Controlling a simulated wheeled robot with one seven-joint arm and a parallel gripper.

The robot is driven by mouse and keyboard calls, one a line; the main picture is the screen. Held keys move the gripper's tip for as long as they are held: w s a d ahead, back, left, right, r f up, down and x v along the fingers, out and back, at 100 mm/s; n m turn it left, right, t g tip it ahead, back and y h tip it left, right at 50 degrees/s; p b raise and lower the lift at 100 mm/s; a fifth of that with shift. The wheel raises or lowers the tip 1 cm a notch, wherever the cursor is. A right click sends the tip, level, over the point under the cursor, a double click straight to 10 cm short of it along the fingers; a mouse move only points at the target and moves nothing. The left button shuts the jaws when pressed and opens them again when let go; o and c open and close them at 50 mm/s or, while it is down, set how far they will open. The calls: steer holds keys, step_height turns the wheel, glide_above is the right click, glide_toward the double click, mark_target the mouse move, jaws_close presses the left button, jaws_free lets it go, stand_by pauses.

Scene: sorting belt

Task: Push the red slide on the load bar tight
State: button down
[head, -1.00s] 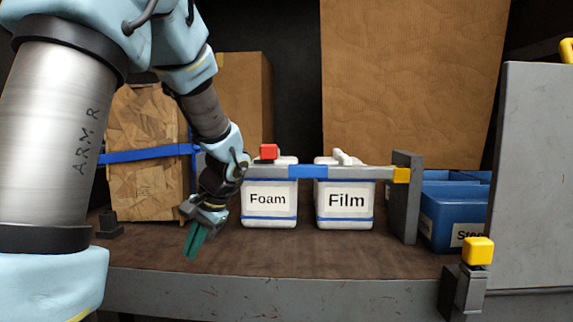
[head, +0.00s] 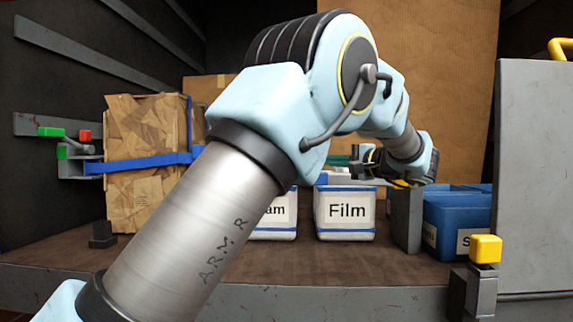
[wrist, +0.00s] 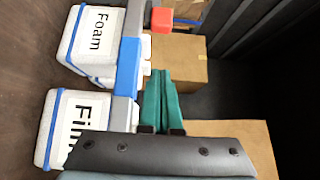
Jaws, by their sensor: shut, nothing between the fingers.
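The red slide (wrist: 174,20) sits on the far part of the grey load bar (wrist: 129,25) in the wrist view. In the head view my arm hides it. The bar has a blue sleeve (wrist: 128,68) in its middle. My gripper (wrist: 158,72) has its teal fingers shut together and empty. They point along the bar towards the red slide, with a clear gap between. In the head view the teal fingers (head: 338,160) show partly behind my arm, above the Film box, pointing left. Contact between the fingers and the bar cannot be told.
The Film box (head: 345,228) and the Foam box (wrist: 90,45) stand by the bar. A cardboard-wrapped crate (head: 143,145) with a blue strap stands left. A grey post (head: 405,220), blue bins (head: 460,210) and a yellow-topped latch (head: 485,249) are at right.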

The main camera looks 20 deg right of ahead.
steer(key=a+p+x, duration=0.1)
steer(key=p+x, duration=0.1)
steer(key=x, duration=0.4)
steer(key=s+a+p+x, duration=0.1)
steer(key=p+x, duration=0.1)
steer(key=x, duration=0.5)
steer(key=shift+a+p, duration=0.3)
steer(key=shift+p, duration=0.05)
steer(key=shift+f, duration=0.1)
steer(key=a+b, duration=0.1)
steer(key=b, duration=0.1)
steer(key=w+a+b, duration=0.1)
steer(key=a+b, duration=0.1)
steer(key=w+a+b, duration=0.1)
steer(key=a+b, duration=0.1)
steer(key=shift+w+a, duration=0.1)
steer(key=shift+w, duration=0.05)
